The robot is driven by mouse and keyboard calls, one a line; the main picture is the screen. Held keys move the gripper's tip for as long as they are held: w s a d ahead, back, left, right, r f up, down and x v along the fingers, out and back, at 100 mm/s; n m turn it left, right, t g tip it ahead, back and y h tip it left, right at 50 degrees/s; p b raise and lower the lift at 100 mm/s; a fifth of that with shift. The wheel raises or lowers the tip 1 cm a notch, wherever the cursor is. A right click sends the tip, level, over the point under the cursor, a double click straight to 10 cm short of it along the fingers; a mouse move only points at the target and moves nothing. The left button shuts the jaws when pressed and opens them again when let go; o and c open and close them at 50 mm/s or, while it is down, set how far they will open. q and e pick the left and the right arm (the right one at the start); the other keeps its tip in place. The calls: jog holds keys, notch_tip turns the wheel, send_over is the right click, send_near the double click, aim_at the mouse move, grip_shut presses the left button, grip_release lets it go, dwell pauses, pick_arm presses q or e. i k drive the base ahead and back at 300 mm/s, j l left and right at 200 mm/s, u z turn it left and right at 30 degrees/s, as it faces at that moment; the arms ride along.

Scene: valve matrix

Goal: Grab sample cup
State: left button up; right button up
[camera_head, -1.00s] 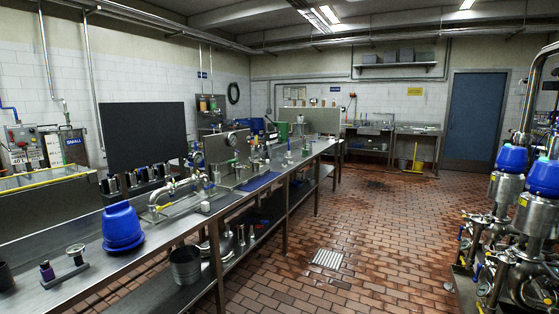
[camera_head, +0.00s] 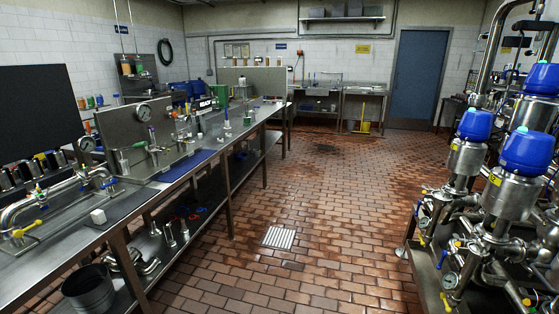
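I cannot clearly make out the sample cup. A small white block-like piece (camera_head: 98,216) stands on the near part of the left steel bench (camera_head: 62,243), but I cannot tell if it is a cup. Small orange-brown containers (camera_head: 126,67) sit on a rack at the back left, too small to identify. Neither of my grippers is in view.
Pipework with a yellow-handled valve (camera_head: 30,228) and gauges line the bench; a metal bucket (camera_head: 90,290) is on its lower shelf. A valve stand with blue-topped valves (camera_head: 527,152) fills the right. The tiled floor (camera_head: 300,210) between is open, with a drain grate (camera_head: 279,237).

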aim_at(215, 127)
jog(key=i, duration=3.5)
jog(key=l+z, duration=0.05)
jog(key=l, duration=0.1)
